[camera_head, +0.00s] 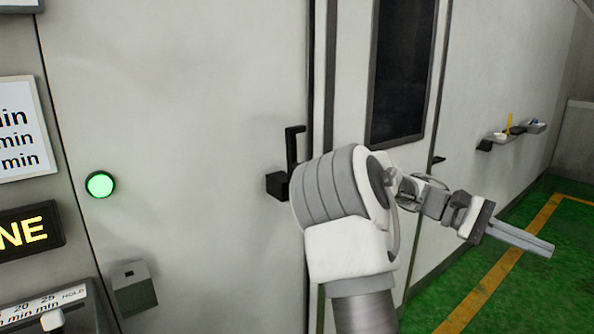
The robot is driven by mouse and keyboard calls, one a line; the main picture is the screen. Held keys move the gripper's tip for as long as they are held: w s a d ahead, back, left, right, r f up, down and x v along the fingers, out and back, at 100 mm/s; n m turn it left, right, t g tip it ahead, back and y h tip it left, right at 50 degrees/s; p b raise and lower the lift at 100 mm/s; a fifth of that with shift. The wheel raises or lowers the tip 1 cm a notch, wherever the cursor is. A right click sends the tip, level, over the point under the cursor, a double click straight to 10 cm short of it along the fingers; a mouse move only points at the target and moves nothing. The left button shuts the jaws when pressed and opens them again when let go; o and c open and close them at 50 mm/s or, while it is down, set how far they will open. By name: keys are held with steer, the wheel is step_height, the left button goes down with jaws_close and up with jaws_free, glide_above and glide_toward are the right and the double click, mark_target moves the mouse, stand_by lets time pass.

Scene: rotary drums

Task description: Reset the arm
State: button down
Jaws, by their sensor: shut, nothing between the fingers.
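My arm (345,220) rises from the bottom of the view and bends over to the right. My gripper (545,249) is at its far end, pointing right and slightly down. Its fingers are together with nothing between them. It hangs in open air above the green floor (500,290), apart from the wall. The arm covers part of the pale door panel and the area below the black handle.
A black door handle (291,160) stands close to the left of my arm. A dark window (403,70) is behind it. A lit green button (100,184) and a grey box (133,290) are at left. A small shelf (512,135) with items juts from the wall at right.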

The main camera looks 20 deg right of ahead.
steer(key=w+a+f+n+t+y+p, duration=0.1)
steer(key=a+f+t+y, duration=0.15)
steer(key=a+t, duration=0.4)
steer(key=w+a+f+n+t+y+p, duration=0.15)
steer(key=a+f+t, duration=0.25)
steer(key=a, duration=0.5)
steer(key=s+a+r+t+y, duration=0.1)
steer(key=a+t, duration=0.2)
steer(key=a, duration=0.4)
steer(key=s+a+r+n+t+y+p, duration=0.1)
steer(key=a+r+t+y, duration=0.1)
steer(key=a, duration=0.6)
steer(key=s+a+r+t+y+p, duration=0.1)
steer(key=a+t, duration=0.3)
steer(key=a, duration=0.4)
steer(key=shift+s+a+r+n+y, duration=0.25)
steer(key=shift+r+n+y, duration=0.1)
steer(key=shift+r, duration=0.35)
